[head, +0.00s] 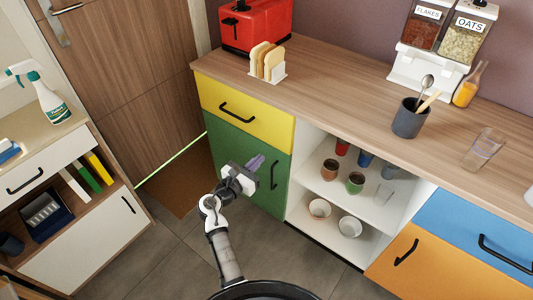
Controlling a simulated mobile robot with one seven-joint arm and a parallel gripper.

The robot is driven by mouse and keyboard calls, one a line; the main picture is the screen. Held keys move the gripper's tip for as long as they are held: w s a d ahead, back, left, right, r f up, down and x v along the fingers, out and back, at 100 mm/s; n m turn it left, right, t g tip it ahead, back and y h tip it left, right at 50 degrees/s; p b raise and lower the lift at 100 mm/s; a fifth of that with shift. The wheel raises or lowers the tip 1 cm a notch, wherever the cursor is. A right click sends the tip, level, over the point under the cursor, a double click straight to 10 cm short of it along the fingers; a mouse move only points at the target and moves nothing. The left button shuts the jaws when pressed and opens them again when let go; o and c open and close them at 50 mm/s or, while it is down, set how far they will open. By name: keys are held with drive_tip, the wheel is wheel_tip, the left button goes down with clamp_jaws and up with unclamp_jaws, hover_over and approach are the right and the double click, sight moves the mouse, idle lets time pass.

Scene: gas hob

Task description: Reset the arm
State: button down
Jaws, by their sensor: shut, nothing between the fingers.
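My gripper (256,163) is at the end of my arm, which reaches up from the bottom middle of the head view. The fingers are shut and nothing shows between them. The gripper is in front of the green cabinet door (228,148), below the yellow drawer (240,108). I cannot tell whether it touches the door. The door's dark handle (275,170) is just to the right of the fingers.
The wooden counter (330,90) holds a red toaster (257,25), a toast rack (268,64) and a utensil cup (410,120). An open shelf (345,202) with cups is at right. A shelf unit (90,240) stands left. Grey floor (180,255) is clear between.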

drive_tip(key=shift+v, duration=0.95)
